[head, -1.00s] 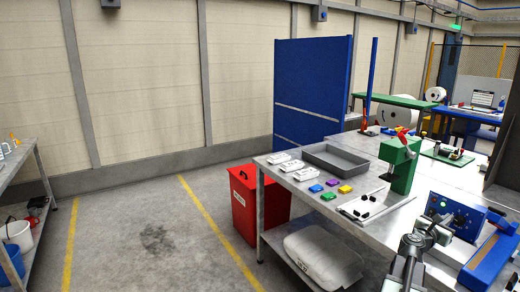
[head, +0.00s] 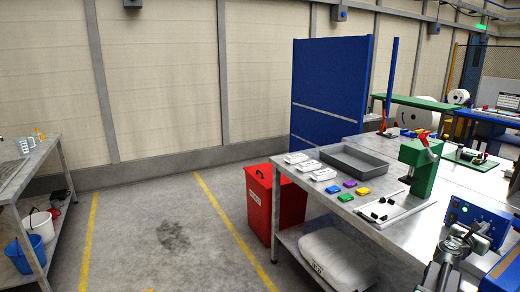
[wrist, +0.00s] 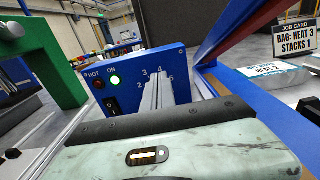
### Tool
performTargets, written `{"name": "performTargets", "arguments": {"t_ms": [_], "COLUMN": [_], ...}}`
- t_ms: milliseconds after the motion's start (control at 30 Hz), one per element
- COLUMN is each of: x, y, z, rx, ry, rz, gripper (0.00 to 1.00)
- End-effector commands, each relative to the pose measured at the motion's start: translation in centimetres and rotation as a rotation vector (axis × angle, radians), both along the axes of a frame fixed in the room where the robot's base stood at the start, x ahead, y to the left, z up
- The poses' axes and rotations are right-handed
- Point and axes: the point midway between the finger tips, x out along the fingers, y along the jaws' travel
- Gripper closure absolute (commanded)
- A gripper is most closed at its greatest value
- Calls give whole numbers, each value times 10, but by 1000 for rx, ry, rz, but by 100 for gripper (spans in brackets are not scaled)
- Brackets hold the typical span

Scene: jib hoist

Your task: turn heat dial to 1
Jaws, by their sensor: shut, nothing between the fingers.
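The heat dial is on the front of a blue control box (wrist: 95,85), behind my gripper fingers. I see printed numbers around it, among them 3 and 4, but the knob and its pointer are hidden. The box also shows in the head view (head: 482,213). A green lamp (wrist: 114,80) marked ON is lit at its left, above a black switch (wrist: 112,105). My gripper (wrist: 158,80) is shut, with nothing held. Its fingers point at the dial numbers; I cannot tell whether they touch the knob.
A job card (wrist: 295,40) reads "BAG: HEAT 3 STACKS 1". A blue sealer arm (wrist: 240,35) rises right of the box. A green press (head: 420,168) stands to the left on the bench. A grey tray (head: 354,159) and coloured blocks lie farther left. The floor at left is clear.

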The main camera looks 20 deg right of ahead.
Motion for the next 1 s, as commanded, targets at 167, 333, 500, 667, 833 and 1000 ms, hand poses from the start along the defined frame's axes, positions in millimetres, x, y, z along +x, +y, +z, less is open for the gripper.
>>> {"name": "performTargets", "arguments": {"t_ms": [167, 333, 500, 667, 833, 1000], "x": [2, 2, 2, 2, 3, 4], "y": [-22, -24, -24, -23, -23, -23], "z": [0, 0, 0, -1, -2, -1], "rx": [0, 0, 0, 0, 0, 0], "ry": [0, 0, 0, 0, -1, -1], "rz": [0, 0, 0, 1, 1, 2], "gripper": [100, 100, 100, 100, 100, 100]}}
